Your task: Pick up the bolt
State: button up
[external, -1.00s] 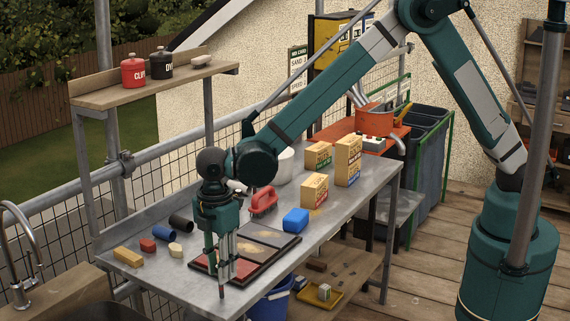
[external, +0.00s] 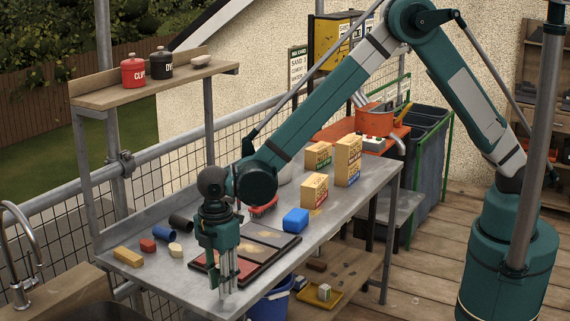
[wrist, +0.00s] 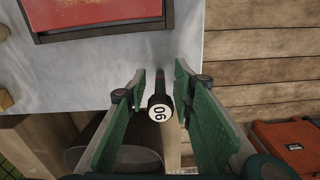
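A dark bolt (wrist: 161,88) with a round white, numbered head face shows in the wrist view, near the front edge of the grey metal table (wrist: 110,65). My gripper (wrist: 160,76) is open, with one green finger on each side of the bolt and a visible gap on both sides. The bolt lies between the fingers and its head faces the camera. In the external view my gripper (external: 228,284) points down at the table's near corner. I cannot make out the bolt there, among the fingers.
A tray with red and dark panels (external: 262,245) lies close beside my gripper. A blue bucket (external: 273,307) is below the edge.

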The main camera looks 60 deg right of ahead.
grip_shut()
jog(key=shift+r, duration=0.1)
dwell(0.4)
jog(key=shift+r+p, duration=0.5)
jog(key=shift+r, duration=4.45)
